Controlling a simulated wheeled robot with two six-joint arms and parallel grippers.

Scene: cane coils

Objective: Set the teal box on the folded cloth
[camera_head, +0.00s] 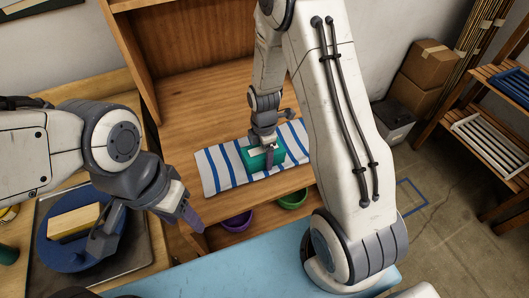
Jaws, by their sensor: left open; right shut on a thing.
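The teal box (254,162) is at the folded cloth (215,168), a white cloth with blue stripes on the wooden shelf. My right gripper (265,150) is shut on the teal box from above. The box looks to be over or on the cloth; whether it touches the cloth is hard to tell. My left gripper (146,232) is open and empty at the left, over the front edge near a blue plate. The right gripper's fingers partly hide the top of the box.
A blue plate (62,256) with a yellow block (74,221) lies on a dark tray at left. A purple bowl (236,221) and a green bowl (293,200) sit below the shelf. Cardboard boxes (428,65) and a slatted rack (490,138) stand at right.

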